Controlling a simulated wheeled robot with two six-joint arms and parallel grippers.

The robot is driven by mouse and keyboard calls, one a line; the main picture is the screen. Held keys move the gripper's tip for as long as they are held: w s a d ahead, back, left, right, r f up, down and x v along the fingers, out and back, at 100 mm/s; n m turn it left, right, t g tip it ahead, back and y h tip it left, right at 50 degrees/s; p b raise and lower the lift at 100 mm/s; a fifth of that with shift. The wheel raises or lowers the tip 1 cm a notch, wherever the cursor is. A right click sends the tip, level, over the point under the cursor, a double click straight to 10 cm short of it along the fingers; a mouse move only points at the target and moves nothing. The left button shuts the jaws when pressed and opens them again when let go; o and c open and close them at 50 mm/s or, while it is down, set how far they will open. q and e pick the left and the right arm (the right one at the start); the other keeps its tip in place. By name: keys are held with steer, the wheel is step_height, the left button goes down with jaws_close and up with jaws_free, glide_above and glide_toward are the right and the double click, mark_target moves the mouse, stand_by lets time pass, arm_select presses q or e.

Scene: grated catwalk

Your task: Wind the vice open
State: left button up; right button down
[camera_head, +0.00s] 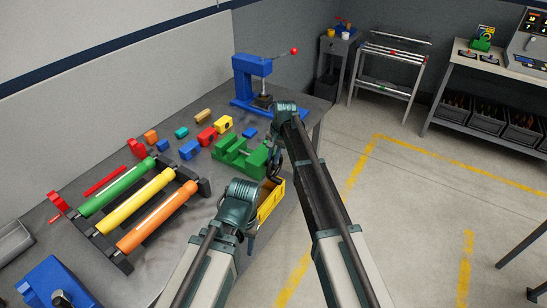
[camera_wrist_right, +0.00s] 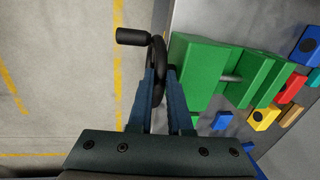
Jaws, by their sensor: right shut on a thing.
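The green vice (camera_head: 240,156) stands on the grey workbench near its right edge. In the right wrist view, the vice (camera_wrist_right: 205,70) shows two green blocks with a gap, and a grey rod (camera_wrist_right: 232,78) crosses it. A dark handwheel (camera_wrist_right: 159,68) with a black crank handle (camera_wrist_right: 133,36) is at the vice's end. My right gripper (camera_wrist_right: 160,75) is shut on the handwheel rim, one finger on each side. In the head view, my right gripper (camera_head: 274,164) is partly hidden by its arm. My left gripper (camera_head: 250,243) points down by the bench's front edge; its fingers are unclear.
A yellow bin (camera_head: 271,203) is at the bench edge, partly behind my left arm. A rack with green, yellow and orange rollers (camera_head: 150,200) lies left. Several coloured blocks (camera_head: 207,136) and a blue press (camera_head: 250,80) are behind. The floor on the right (camera_head: 400,220) is clear.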

mark_target(269, 167)
steer(key=shift+s+a+f+t, duration=0.2)
steer(key=shift+s+a+t, duration=0.05)
steer(key=shift+s+t, duration=0.3)
steer(key=shift+s+a+f+t+h+b, duration=0.25)
steer(key=shift+s+f+t+h+b, duration=0.1)
steer(key=shift+t+h+b, duration=0.3)
steer(key=shift+s+a+f+t+h+b, duration=0.35)
steer(key=shift+t+h+b, duration=0.2)
steer(key=shift+t+b, duration=0.4)
steer(key=shift+s+a+f+n+t+h+b, duration=0.25)
steer(key=shift+t+h+b, duration=0.45)
steer(key=shift+b, duration=0.65)
steer(key=c, duration=0.8)
jaws_free()
steer(key=shift+c, duration=0.2)
